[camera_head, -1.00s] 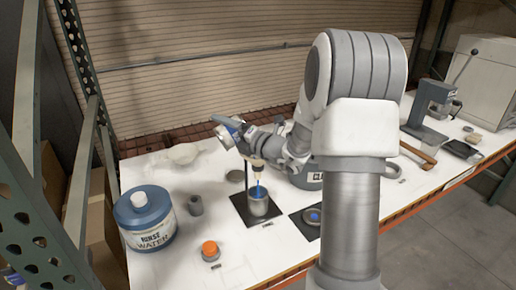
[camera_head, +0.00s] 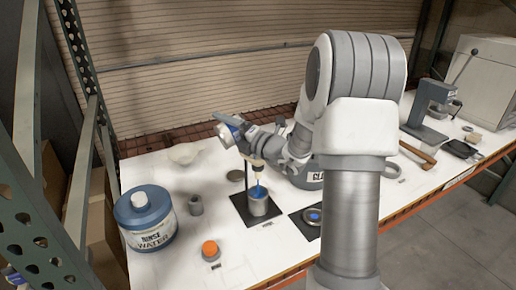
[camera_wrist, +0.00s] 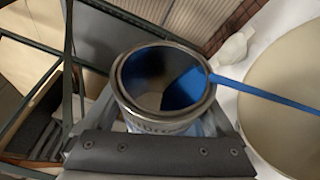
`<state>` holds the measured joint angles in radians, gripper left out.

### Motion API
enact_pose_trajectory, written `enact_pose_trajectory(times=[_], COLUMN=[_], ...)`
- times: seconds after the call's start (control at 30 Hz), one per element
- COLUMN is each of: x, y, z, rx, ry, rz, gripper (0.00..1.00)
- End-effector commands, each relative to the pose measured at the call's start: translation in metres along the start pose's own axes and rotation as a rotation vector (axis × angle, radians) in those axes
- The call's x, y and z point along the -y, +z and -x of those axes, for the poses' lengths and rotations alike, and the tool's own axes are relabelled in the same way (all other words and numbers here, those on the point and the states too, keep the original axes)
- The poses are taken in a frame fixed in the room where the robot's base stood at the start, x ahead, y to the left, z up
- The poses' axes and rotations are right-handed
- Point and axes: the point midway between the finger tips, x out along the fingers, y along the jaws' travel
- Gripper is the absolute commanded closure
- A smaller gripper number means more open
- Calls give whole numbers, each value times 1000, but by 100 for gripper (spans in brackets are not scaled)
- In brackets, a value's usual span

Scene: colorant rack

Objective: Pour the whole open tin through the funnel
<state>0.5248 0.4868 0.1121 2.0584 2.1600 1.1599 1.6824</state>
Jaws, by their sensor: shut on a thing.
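My gripper (camera_wrist: 160,150) is shut on the open tin (camera_wrist: 145,112), a metal can with a pale printed label. In the head view the tin (camera_head: 226,136) is held tilted above the table. Blue liquid (camera_wrist: 185,90) coats part of its inside. A blue stream (camera_wrist: 262,95) leaves the rim and runs across the cream funnel (camera_wrist: 292,60). In the head view the funnel (camera_head: 257,163) is partly hidden by my gripper. Below it stands a grey can (camera_head: 258,207) with blue at its mouth, on a black mat (camera_head: 238,203). How much liquid stays in the tin is unclear.
A black pad (camera_head: 296,216) with a blue-topped item lies right. A pale shape (camera_head: 183,154) lies behind. A metal upright (camera_head: 75,180) borders the left.

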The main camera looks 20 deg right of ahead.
Motion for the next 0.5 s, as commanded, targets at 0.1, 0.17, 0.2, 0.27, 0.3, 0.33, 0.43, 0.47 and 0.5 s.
enact_pose_trajectory(times=[0.1,0.17,0.2,0.27,0.3,0.33,0.43,0.47,0.5], x=[1,1,1,2,2,2,3,3,3], y=[1,2,2,2,3,3,4,4,4], z=[0,1,1,1,1,1,2,2,2], rx=[2,3,3,3,4,4,5,5,6], ry=[4,6,7,9,10,10,13,14,15], rz=[-9,-13,-16,-20,-23,-25,-32,-34,-36], gripper=[84,84,84,84,84,84,84,84,84])
